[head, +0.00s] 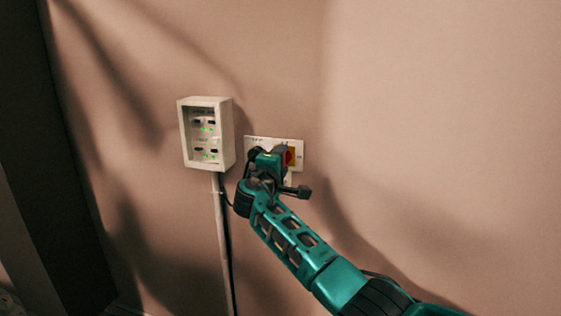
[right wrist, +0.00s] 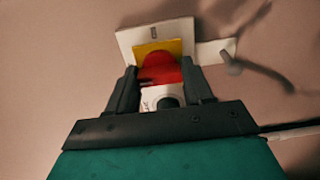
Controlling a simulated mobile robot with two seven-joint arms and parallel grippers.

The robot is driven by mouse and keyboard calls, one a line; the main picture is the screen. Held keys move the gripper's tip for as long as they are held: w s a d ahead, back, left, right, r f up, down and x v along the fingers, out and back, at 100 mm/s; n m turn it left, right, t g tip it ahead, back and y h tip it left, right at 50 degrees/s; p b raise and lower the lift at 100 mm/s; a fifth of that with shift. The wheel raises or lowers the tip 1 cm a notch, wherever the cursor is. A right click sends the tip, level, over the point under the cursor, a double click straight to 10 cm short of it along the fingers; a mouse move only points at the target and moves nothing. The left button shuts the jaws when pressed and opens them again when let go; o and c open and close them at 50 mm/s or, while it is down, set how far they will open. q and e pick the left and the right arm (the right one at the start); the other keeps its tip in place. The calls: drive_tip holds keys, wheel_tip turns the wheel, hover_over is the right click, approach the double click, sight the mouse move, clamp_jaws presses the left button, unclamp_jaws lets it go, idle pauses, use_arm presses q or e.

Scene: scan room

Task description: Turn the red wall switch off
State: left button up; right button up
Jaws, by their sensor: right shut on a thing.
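The red wall switch (head: 288,158) sits on a yellow backing on a white wall plate (head: 299,148). In the right wrist view the red knob (right wrist: 160,69) stands between my two fingers, with the yellow backing (right wrist: 158,47) behind it. My right gripper (head: 279,157) is at the plate and shut on the red switch; it also shows in the right wrist view (right wrist: 157,88). The gripper hides the left part of the switch in the head view. The exact angle of the knob is hard to tell. My left gripper is in neither view.
A white wall box (head: 228,135) with green lights hangs just left of the plate. A pale conduit (head: 221,245) and a dark cable run down the wall below it. The wall to the right is bare. A dark vertical edge stands at the far left.

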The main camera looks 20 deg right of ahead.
drive_tip(key=o, duration=1)
drive_tip(key=shift+o, duration=0.2)
drive_tip(key=v, duration=1.3)
